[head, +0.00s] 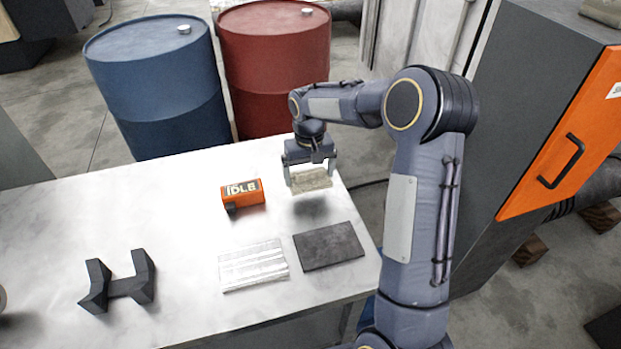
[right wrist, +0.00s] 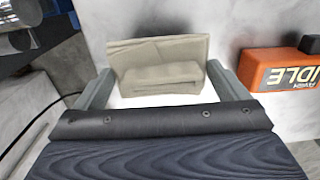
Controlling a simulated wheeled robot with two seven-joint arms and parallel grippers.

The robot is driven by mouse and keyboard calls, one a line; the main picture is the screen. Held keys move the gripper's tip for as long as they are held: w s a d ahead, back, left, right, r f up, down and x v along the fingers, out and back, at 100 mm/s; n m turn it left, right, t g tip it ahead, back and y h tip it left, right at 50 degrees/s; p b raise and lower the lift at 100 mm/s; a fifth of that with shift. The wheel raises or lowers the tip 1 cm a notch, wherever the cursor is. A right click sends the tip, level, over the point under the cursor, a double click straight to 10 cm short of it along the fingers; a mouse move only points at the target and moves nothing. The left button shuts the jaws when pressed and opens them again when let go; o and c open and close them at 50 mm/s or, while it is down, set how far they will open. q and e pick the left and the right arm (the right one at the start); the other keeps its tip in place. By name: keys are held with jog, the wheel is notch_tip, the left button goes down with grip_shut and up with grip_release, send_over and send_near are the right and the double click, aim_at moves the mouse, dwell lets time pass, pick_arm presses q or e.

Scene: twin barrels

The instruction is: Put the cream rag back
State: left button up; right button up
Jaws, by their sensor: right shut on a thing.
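The cream rag (head: 312,181) is a folded piece of cloth. My right gripper (head: 310,175) is shut on it and holds it above the far right part of the table, with a shadow on the tabletop below. In the right wrist view the rag (right wrist: 160,72) sits between the two grey fingers of the right gripper (right wrist: 161,88). My left gripper is not in view.
On the table (head: 180,200) are an orange box marked IDLE (head: 242,193), a dark flat mat (head: 328,246), a silver ribbed pad (head: 253,265) and a black cradle (head: 120,285). A blue barrel (head: 160,85) and a red barrel (head: 270,70) stand behind.

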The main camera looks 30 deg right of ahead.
aim_at(310, 182)
jog(key=shift+w+d+f, duration=0.2)
jog(key=shift+d+f, duration=0.05)
jog(key=shift+f, duration=0.15)
jog(key=shift+w+d+f, duration=0.1)
jog(key=shift+w+f, duration=0.05)
jog(key=shift+f, duration=1.75)
jog(key=o, duration=0.5)
jog(key=shift+c, duration=0.2)
jog(key=shift+o, duration=0.3)
